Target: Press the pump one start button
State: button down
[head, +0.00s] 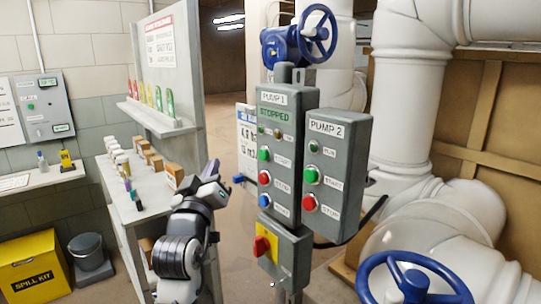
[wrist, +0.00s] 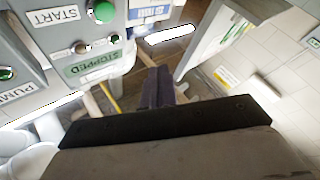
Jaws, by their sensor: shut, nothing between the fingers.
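The grey pump 1 box (head: 286,120) stands upright on a post at centre, with a STOPPED display (head: 274,115). Its green start button (head: 264,154) sits above a red stop button (head: 264,177) and a blue button (head: 264,200). In the wrist view the box is upside down, with the green start button (wrist: 103,12) at the top edge and the STOPPED display (wrist: 100,68) below it. My gripper (head: 212,168) is left of the box, apart from the buttons. Its dark fingers (wrist: 158,85) are together and empty.
The pump 2 box (head: 335,150) with green and red buttons adjoins on the right. A yellow box with a red knob (head: 262,246) is below. Blue handwheels (head: 318,35) stand above and at lower right. A shelf unit (head: 160,205) is left of my arm.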

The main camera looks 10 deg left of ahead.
aim_at(264, 155)
jog(key=shift+w+d+f+h, duration=0.4)
jog(key=w+d+p, duration=0.2)
jog(key=w+d, duration=0.3)
jog(key=w, duration=0.2)
jog(key=shift+d, duration=0.2)
jog(key=shift+w+d, duration=0.1)
dwell(2.1)
jog(key=shift+w+d, duration=0.2)
jog(key=shift+w+d+p, duration=0.25)
jog(key=shift+w+p, duration=0.05)
jog(key=shift+w, duration=0.05)
dwell(1.0)
jog(key=shift+s+a, duration=0.5)
jog(key=shift+s, duration=0.15)
